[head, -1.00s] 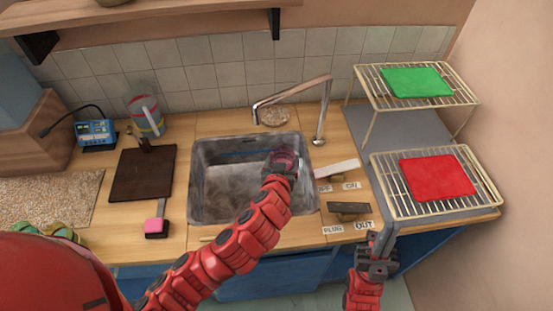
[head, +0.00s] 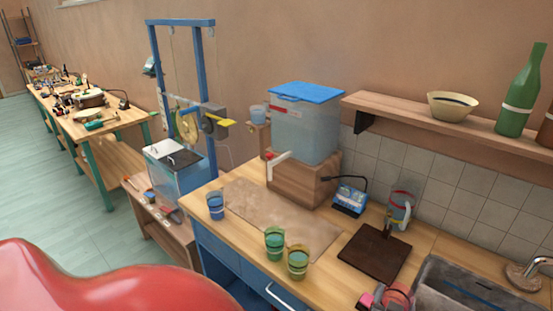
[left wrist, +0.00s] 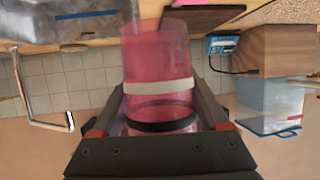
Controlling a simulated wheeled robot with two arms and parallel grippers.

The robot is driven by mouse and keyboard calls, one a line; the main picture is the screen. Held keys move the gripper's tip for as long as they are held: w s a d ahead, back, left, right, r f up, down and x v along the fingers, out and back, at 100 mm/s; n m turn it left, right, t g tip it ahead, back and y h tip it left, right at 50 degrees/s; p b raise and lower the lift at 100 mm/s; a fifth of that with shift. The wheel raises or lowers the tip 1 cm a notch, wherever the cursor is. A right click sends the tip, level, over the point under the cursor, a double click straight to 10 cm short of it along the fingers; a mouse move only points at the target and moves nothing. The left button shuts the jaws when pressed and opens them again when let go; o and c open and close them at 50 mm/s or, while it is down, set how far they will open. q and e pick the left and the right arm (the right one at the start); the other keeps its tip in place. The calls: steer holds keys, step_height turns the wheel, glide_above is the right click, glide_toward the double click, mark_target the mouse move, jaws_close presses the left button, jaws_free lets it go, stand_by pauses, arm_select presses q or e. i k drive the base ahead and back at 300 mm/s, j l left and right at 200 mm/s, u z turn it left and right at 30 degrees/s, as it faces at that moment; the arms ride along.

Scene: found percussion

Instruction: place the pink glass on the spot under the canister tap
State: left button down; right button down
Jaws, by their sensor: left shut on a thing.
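The pink glass (left wrist: 156,60) is held between the fingers of my left gripper (left wrist: 160,118) in the left wrist view. It has a pale band and a dark band. In the head view the pink glass (head: 399,294) shows at the lower edge, by the sink's near left corner; the gripper there is mostly cut off. The clear canister (head: 305,130) with a blue lid stands on a wooden block, and its red-handled tap (head: 277,161) sticks out over the counter. A speckled mat (head: 258,205) lies below the tap. My right gripper is out of view.
Green (head: 275,241), yellow-green (head: 298,262) and blue (head: 215,206) glasses stand along the counter's front edge by the mat. A dark board (head: 374,252), a blue device (head: 349,199) and a banded jug (head: 399,209) sit between canister and sink (head: 455,290).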

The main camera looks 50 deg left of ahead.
mark_target(271, 211)
steer(key=j+u, duration=0.4)
steer(key=j, duration=1.3)
